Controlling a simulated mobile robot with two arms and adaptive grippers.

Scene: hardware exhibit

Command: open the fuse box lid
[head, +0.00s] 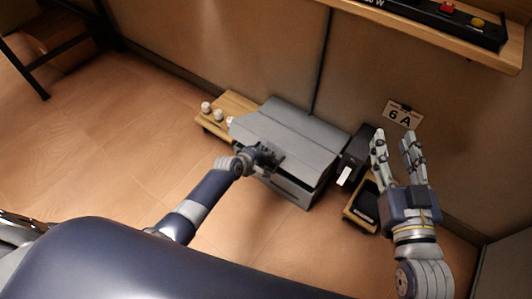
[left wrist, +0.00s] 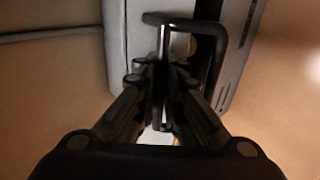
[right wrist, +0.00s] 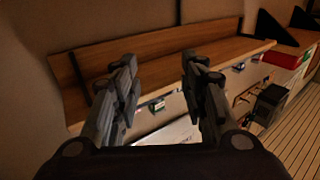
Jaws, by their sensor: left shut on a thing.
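The grey fuse box (head: 290,187) sits low by the wall in the middle of the head view. Its grey lid (head: 300,127) is raised slightly, with a dark gap along the front edge. My left gripper (head: 265,157) is at the front of the lid, shut on the dark handle. In the left wrist view the handle (left wrist: 212,26) is a dark bent bar, and part of it runs between the left fingers (left wrist: 162,75). My right gripper (head: 392,140) is open and empty, to the right of the box; its spread fingers also show in the right wrist view (right wrist: 160,75).
A wooden board (head: 238,103) with small white knobs lies left of the box. A dark block (head: 354,155) and a wooden tray (head: 350,217) with a black item stand at its right. A wooden shelf (head: 440,35) juts out above.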

